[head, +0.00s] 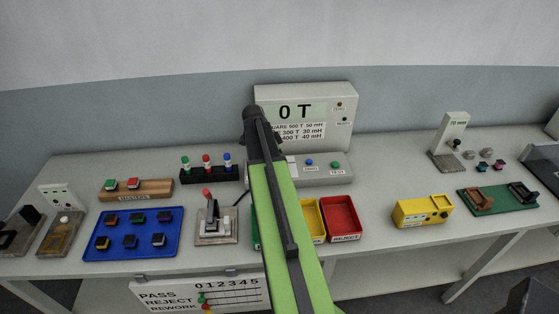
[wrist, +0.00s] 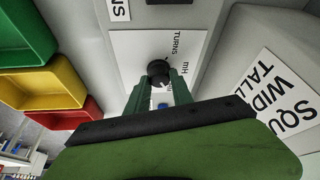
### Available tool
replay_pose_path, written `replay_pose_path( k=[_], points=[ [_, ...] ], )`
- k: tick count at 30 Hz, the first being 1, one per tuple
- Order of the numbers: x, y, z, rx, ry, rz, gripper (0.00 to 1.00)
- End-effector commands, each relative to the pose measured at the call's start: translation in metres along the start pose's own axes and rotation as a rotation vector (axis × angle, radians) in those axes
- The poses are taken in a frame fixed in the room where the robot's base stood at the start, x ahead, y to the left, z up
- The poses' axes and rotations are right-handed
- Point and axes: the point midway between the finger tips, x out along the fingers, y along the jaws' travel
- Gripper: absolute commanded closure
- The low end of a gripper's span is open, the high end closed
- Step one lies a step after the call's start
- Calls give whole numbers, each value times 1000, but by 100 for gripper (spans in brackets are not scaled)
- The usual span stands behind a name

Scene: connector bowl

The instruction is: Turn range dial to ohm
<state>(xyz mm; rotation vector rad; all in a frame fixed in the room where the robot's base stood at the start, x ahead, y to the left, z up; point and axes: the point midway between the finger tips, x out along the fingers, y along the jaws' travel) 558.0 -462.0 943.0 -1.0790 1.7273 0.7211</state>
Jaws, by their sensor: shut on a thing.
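The range dial (wrist: 158,72) is a round black knob on a white label plate (wrist: 138,47) in the wrist view. The plate reads "TURNS" and "mH" beside the dial; I cannot read an ohm mark. My gripper (wrist: 159,83) has its two green fingers on either side of the dial, shut on it. The dial's pointer direction is not clear. In the head view my gripper (head: 251,118) is at the left of the tester's grey display panel (head: 346,106), which reads "0 T". My arm hides the dial there.
The tester's base has a blue button (head: 309,162) and a green button (head: 337,165). Yellow and red bins (head: 341,236) stand in front. A lever fixture (head: 215,222) and a blue tray (head: 104,246) are to the left. A yellow box (head: 412,213) is to the right.

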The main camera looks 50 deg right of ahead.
Motion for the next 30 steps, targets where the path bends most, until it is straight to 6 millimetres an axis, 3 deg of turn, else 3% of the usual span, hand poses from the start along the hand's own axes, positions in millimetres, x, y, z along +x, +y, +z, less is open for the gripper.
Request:
replay_pose_path(
  k=[1,5,16,20,30],
  points=[
    [0,0,1,0,-2,1,69],
    [0,0,1,0,-1,1,52],
    [-7,0,-1,-1,-1,0,51],
    [-32,0,-3,-2,-1,-1,51],
    [-116,0,-4,-2,-1,-1,51]
  ],
)
